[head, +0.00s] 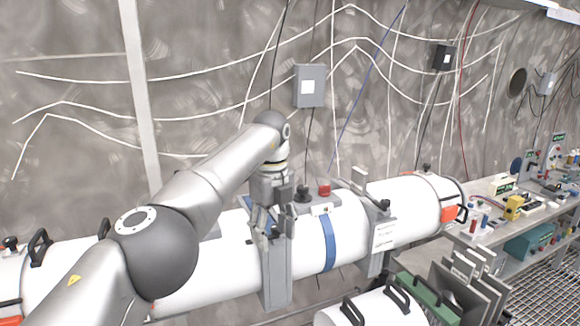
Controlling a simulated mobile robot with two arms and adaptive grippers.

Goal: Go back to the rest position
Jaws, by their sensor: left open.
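My left arm comes in from the lower left and reaches forward over a long white cylinder (345,225) with a blue band. My left gripper (262,232) points down at the cylinder, beside a grey bracket. It is open, and I see nothing held in it. Whether its fingers touch the cylinder or the bracket cannot be told. My right gripper does not show.
A red button (324,190) and a black knob (302,193) sit on top of the cylinder, right of the gripper. A workbench (492,236) with several small items stands at the right. A second white cylinder (375,308) with black handles lies in front. Grated floor (545,295) shows lower right.

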